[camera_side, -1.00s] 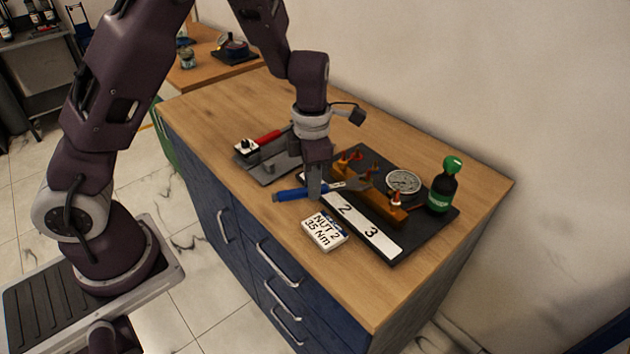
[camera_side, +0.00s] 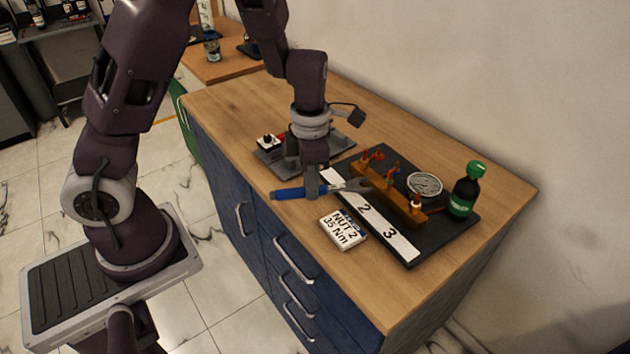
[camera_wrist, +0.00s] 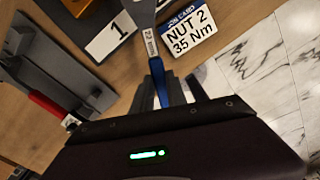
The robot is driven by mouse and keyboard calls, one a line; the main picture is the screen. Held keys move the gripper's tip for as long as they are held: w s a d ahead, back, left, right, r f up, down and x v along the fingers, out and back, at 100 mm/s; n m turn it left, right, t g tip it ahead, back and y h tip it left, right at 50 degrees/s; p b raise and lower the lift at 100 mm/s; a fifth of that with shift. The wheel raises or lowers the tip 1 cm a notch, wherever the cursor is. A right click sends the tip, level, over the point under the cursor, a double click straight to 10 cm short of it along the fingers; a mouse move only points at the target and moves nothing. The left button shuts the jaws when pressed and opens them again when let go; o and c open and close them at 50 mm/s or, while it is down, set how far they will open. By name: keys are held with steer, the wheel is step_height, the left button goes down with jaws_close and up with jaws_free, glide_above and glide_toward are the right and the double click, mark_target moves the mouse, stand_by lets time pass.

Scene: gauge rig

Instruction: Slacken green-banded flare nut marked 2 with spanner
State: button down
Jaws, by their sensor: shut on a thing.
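My gripper (camera_side: 312,190) is shut on the blue handle of the spanner (camera_side: 286,194), above the front left edge of the dark board. The spanner lies roughly level, its grey open jaw (camera_side: 358,185) pointing right toward the brass block (camera_side: 400,200). The jaw appears short of the middle fitting (camera_side: 391,176); contact cannot be told. Label 2 (camera_side: 364,208) is on the white strip in front of the block. No green band can be made out on the fittings. In the wrist view, the spanner shank (camera_wrist: 150,42) runs out of the top edge, so its jaw is hidden.
A card (camera_side: 343,230) reading "NUT 2 35 Nm" lies in front of the board. A round gauge (camera_side: 425,184) and a green-capped bottle (camera_side: 464,192) stand behind the block. A grey tray with a red-handled tool (camera_wrist: 48,104) sits left. The front right bench top is clear.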

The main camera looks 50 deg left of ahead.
steer(key=shift+r, duration=2.25)
